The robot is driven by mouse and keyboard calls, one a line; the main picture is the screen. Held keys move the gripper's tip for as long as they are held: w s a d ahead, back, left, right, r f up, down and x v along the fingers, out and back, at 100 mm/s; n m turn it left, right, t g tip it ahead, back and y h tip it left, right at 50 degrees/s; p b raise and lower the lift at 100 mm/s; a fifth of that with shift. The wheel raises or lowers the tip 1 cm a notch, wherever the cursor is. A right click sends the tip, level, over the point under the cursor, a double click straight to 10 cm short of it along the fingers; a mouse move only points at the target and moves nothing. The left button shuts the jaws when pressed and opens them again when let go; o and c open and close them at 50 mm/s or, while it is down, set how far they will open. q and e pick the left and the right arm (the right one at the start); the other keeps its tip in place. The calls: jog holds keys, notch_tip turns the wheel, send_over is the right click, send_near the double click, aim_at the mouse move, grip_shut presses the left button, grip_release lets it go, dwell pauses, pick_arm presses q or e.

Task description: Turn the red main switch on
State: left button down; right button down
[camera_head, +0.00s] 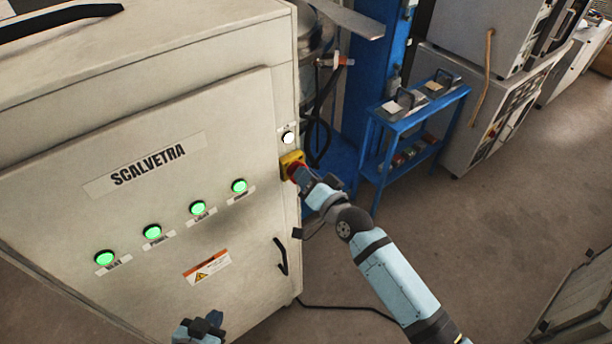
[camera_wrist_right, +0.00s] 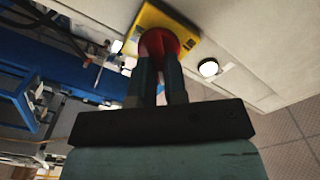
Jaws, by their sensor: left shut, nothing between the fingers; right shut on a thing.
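In the right wrist view, the two dark fingers of my right gripper (camera_wrist_right: 160,68) are shut on the red switch (camera_wrist_right: 158,43), in front of the yellow plate (camera_wrist_right: 172,20). My left gripper (camera_head: 202,326) is low at the bottom edge of the head view, shut and empty, in front of the cabinet. The switch's exact angle cannot be told.
The cabinet (camera_head: 130,205) has several lit green buttons (camera_head: 197,208), a white lamp (camera_head: 288,137) above the switch and a black door handle (camera_head: 282,256). A blue cart (camera_head: 412,118) stands behind at the right. The floor (camera_head: 480,240) on the right is mostly clear; a black cable (camera_head: 345,308) crosses it.

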jog(key=c, duration=1.2)
grip_release()
jog(key=shift+o, duration=0.2)
jog(key=b+v, duration=0.2)
jog(key=v, duration=1.2)
jog(key=s+d+f+n+g+h, duration=0.1)
jog(key=s+d+f+n+h, duration=0.1)
jog(key=s+d+f, duration=0.3)
jog(key=s+d+f+n+g+h, duration=0.2)
jog(key=s+d+f+h, duration=0.3)
jog(key=s+f, duration=0.5)
notch_tip(320, 180, down, 3)
jog(key=shift+s+d+f+n+g+p, duration=0.1)
jog(key=shift+s+d+n+g+p, duration=0.25)
jog(key=shift+n+p, duration=0.15)
